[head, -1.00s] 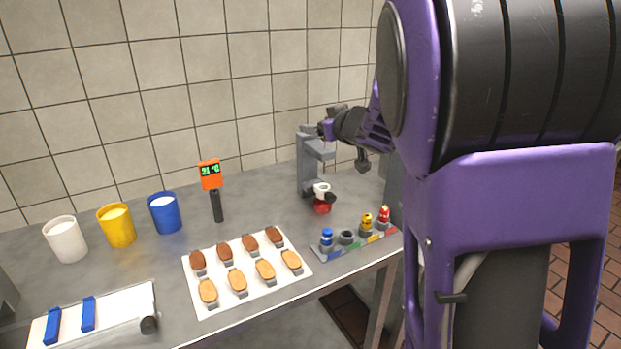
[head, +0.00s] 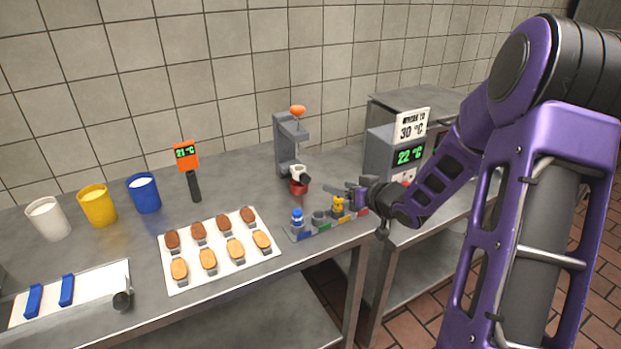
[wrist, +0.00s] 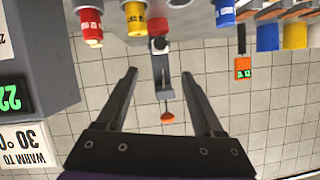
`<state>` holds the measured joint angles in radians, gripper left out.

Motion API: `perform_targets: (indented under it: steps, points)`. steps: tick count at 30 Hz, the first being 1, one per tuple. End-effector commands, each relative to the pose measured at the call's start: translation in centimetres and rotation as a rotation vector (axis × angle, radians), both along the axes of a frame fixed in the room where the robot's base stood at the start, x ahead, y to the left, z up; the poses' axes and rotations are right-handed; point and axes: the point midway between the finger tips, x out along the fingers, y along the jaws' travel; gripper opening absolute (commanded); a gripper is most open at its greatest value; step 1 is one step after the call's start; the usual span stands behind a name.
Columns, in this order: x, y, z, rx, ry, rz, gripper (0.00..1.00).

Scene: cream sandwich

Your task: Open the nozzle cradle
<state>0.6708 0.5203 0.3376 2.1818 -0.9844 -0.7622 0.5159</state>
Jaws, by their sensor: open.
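The grey stand (head: 283,140) with an orange knob (head: 298,110) is at the back of the table. Low on it is a white part with a dark end (head: 300,174), perhaps the cradle, above a red cup (head: 298,188). I cannot tell whether it is open. The stand shows upside down in the wrist view, with its orange knob (wrist: 167,116). My gripper (head: 342,190) is open and empty, right of the stand, close to the nozzle rack (head: 328,226). In the wrist view its fingers (wrist: 160,73) are apart.
Blue (head: 297,218) and yellow (head: 338,206) nozzles stand in the rack; the red nozzle (wrist: 90,27) shows in the wrist view. A 22 °C box (head: 380,150) is at right. A biscuit tray (head: 220,262), cups (head: 145,195) and thermometer (head: 187,157) are left.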

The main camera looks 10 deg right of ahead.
Motion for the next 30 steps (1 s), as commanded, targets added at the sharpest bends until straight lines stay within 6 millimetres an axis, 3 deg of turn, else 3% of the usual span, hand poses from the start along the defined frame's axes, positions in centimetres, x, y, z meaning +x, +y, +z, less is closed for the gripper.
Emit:
perform_targets:
  steps: [5,21,30]
  points:
    - [1.8,0.9,-0.9,0.001,0.000,0.003,0.69]
    - [11.6,4.9,-5.2,0.000,0.000,0.002,0.69]
    - [14.5,6.1,-6.4,0.001,0.001,0.000,0.69]
